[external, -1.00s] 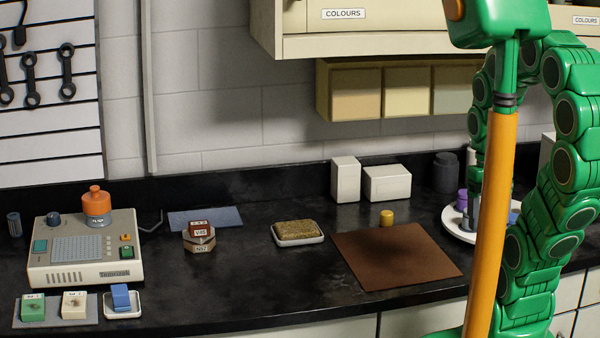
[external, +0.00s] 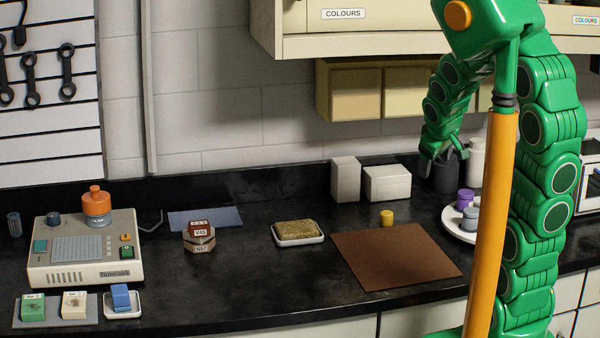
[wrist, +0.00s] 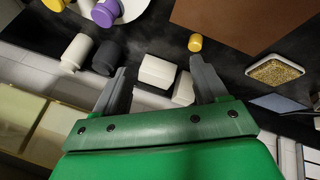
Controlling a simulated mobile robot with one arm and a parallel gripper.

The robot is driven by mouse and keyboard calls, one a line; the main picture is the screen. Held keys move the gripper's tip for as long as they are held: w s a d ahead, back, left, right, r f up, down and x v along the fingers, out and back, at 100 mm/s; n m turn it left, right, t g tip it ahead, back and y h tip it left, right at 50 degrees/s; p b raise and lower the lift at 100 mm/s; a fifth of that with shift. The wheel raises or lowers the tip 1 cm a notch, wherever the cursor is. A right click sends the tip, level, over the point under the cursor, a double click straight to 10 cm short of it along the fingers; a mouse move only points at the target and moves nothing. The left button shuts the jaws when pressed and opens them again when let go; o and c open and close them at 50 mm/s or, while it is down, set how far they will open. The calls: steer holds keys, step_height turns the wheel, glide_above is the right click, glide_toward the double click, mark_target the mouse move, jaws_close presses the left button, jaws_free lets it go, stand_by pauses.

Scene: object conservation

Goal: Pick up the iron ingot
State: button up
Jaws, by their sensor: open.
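No object is plainly marked as the iron ingot. A small red-brown block with a white label (external: 198,228) sits on a tan hexagonal block (external: 200,243) on the left half of the black counter; I cannot tell whether either is the ingot. My gripper (external: 438,165) is in the air near the back wall, above and in front of a dark jar, far to the right of those blocks. In the wrist view my gripper (wrist: 158,68) has its two grey fingers spread apart, with nothing between them; white boxes (wrist: 157,71) show beyond.
A brown mat (external: 395,255) and yellow cylinder (external: 386,217) lie below my gripper to the left. A tray with a rough golden block (external: 298,232) is mid-counter. A round white plate (external: 453,226) holds purple and grey pieces. A beige device (external: 85,250) stands left. Cabinets overhang the back.

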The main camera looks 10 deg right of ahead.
steer(key=w+a+n+t+y, duration=0.2)
steer(key=w+a+n+t, duration=0.15)
steer(key=w+a, duration=0.7)
steer(key=w+a+n+t+y, duration=0.1)
steer(key=w+a+n+y, duration=0.15)
steer(key=w+a, duration=0.55)
steer(key=w+a+n+y, duration=0.2)
steer(key=w+a+y, duration=0.15)
steer(key=a, duration=0.75)
steer(key=n+g+y, duration=0.5)
steer(key=g+y, duration=0.2)
steer(key=g, duration=0.3)
glide_toward(201, 223)
steer(key=x, duration=0.3)
steer(key=shift+w+a+f, duration=0.2)
steer(key=shift+f, duration=0.1)
steer(key=shift+x, duration=3.55)
steer(key=shift+s+r, duration=0.1)
steer(key=shift+s, duration=0.05)
jaws_close()
